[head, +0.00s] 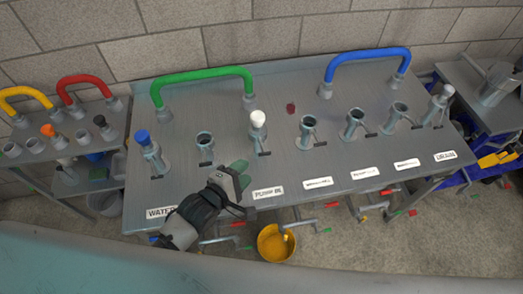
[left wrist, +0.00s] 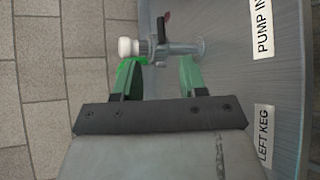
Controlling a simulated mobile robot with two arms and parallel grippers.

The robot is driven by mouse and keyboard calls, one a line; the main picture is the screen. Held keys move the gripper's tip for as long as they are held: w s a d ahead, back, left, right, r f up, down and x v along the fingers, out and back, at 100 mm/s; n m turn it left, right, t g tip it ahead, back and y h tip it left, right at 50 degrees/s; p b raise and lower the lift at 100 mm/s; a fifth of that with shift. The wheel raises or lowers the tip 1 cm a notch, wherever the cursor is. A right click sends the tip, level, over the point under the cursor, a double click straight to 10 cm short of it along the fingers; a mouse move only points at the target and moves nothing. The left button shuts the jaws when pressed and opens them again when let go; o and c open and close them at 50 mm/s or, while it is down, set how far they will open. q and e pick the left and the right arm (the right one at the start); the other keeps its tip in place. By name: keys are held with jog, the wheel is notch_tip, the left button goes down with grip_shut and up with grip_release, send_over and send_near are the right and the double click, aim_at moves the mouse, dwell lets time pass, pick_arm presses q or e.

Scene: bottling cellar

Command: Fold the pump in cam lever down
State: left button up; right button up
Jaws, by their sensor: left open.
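The pump in port (head: 258,134) is a grey upright coupling with a white cap, behind the PUMP IN label (head: 268,191) on the bench. In the left wrist view the coupling (left wrist: 183,48) lies sideways with its white cap (left wrist: 128,47) at the left. A dark cam lever (left wrist: 163,26) sticks out from its side, roughly across the coupling's axis. My left gripper (head: 242,174) is open, just in front and left of the port. In the left wrist view its green fingers (left wrist: 160,78) are spread and empty, pointing at the coupling. My right gripper is not in view.
A blue-capped port (head: 145,141) and an open port (head: 205,142) stand left of pump in; several more ports stand to its right. A green hose (head: 203,74) arches behind. A yellow bucket (head: 276,244) stands below the bench's front edge (head: 355,187).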

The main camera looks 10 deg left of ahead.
aim_at(263, 155)
pick_arm(q)
jog(key=p+x, duration=0.1)
jog(key=x, duration=0.9)
jog(key=shift+w+d+f, duration=0.1)
jog(key=shift+w+d, duration=0.1)
grip_shut()
